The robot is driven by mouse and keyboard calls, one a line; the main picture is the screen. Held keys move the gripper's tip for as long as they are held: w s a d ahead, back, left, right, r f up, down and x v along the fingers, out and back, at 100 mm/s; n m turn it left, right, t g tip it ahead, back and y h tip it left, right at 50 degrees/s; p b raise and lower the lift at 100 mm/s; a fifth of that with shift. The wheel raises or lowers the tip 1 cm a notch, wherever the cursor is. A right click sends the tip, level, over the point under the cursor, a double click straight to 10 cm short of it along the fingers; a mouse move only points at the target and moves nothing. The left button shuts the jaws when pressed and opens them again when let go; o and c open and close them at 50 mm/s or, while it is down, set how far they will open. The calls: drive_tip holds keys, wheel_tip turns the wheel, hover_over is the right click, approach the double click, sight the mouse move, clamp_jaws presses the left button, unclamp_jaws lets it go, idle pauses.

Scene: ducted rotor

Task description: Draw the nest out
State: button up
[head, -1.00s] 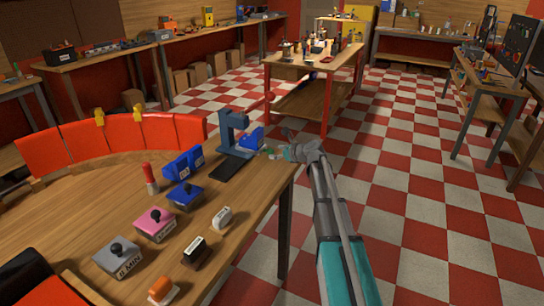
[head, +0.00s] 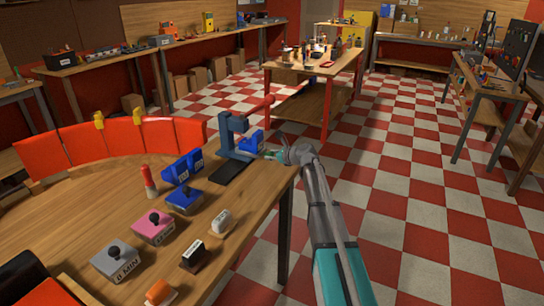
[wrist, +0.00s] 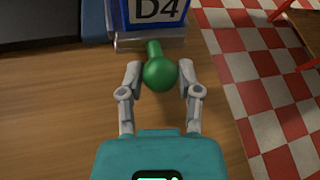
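A blue block labelled D4 (wrist: 157,12) sits on a pale base at the top of the wrist view. A green knob (wrist: 160,73) on a short stem sticks out from its front toward me. In the head view the blue block (head: 252,141) is at the blue-grey press (head: 230,128) near the table's right edge. My gripper (wrist: 161,70) is open, with one finger on each side of the knob and a narrow gap at each side. In the head view my gripper (head: 272,154) is just right of the block, and the knob is hard to make out.
Blue blocks (head: 183,166) stand left of the press. A dark strip lies left of the block. Checkered floor (head: 410,190) is open to the right.

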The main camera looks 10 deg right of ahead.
sight(248, 187)
clamp_jaws()
drive_tip(key=s+a, duration=0.7)
drive_tip(key=s, duration=0.2)
drive_tip(key=s+a, duration=0.4)
drive_tip(key=s, duration=0.1)
drive_tip(key=shift+s+a, duration=0.2)
drive_tip(key=shift+a, duration=0.15)
drive_tip(key=shift+s, duration=0.1)
drive_tip(key=o, duration=0.7)
unclamp_jaws()
drive_tip(key=shift+a, duration=0.1)
drive_tip(key=shift+o, duration=0.4)
drive_tip(key=shift+w, duration=0.2)
